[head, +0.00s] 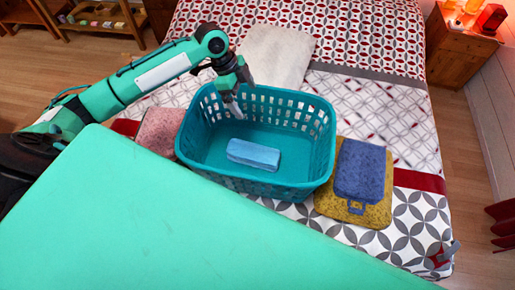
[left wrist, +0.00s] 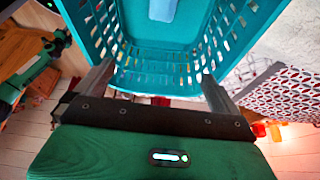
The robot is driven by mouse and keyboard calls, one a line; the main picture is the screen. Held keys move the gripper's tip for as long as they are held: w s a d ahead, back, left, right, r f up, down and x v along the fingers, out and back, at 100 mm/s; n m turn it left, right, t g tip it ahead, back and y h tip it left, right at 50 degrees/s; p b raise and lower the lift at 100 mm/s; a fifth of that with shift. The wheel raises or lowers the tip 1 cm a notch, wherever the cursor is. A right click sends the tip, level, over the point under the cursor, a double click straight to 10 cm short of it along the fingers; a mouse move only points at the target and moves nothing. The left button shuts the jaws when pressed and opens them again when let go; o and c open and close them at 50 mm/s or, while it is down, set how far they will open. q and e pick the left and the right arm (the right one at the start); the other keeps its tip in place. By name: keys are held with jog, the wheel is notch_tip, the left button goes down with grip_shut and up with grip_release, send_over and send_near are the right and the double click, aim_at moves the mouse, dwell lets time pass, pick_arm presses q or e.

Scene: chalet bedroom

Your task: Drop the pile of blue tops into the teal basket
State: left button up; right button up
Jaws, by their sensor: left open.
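The teal basket (head: 305,187) stands upright on the bed. A light blue folded pile (head: 253,155) lies on its floor, towards the front. The same light blue pile shows at the top of the left wrist view (left wrist: 176,8). My left gripper (head: 233,108) points down over the left back part of the basket, apart from the light blue pile. In the left wrist view its fingers (left wrist: 158,82) are spread with nothing between them, the basket beyond. A darker blue folded cloth (head: 360,170) lies outside, right of the basket. My right gripper is not seen.
A mustard folded cloth (head: 375,211) lies under the darker blue one. A pink folded cloth (head: 160,133) is left of the basket, and a pale folded cloth (head: 277,56) is behind it. A wooden nightstand (head: 458,45) stands at the back right. The patterned bed (head: 380,95) is clear behind right.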

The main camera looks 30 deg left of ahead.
pick_arm(q)
jog(key=v, duration=0.6)
jog(key=shift+b, duration=0.45)
